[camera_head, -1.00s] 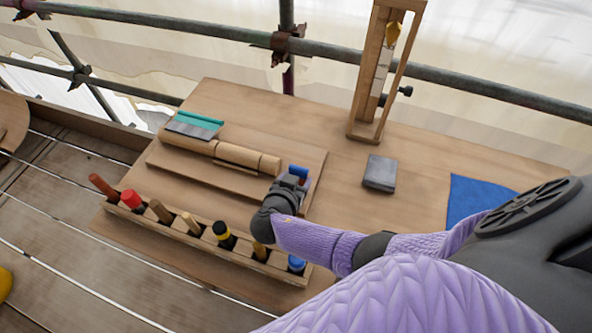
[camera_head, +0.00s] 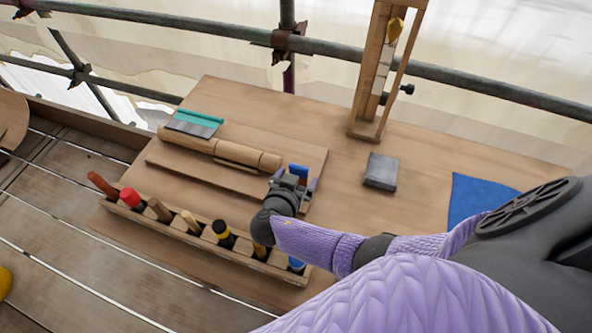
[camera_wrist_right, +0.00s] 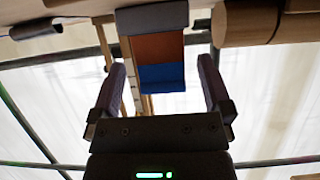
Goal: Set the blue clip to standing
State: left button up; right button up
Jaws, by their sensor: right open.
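The blue clip (camera_head: 299,171) shows at the right end of the wooden board, just beyond my right gripper (camera_head: 296,180). In the right wrist view the clip (camera_wrist_right: 162,78) has a blue end, an orange-brown middle and a dark grey far part. My right gripper (camera_wrist_right: 161,68) is open there, with one purple finger on each side of the clip and a visible gap on both sides. The gripper hides part of the clip in the head view, and I cannot tell what it rests on. My left gripper is not in view.
A wooden rack (camera_head: 185,237) with several tool handles runs along the table's front edge. A turned wooden spindle (camera_head: 236,153) lies on the board, left of the clip.

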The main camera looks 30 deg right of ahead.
notch_tip(320, 180, up, 10)
jog(key=p, duration=0.4)
jog(key=shift+c, duration=0.3)
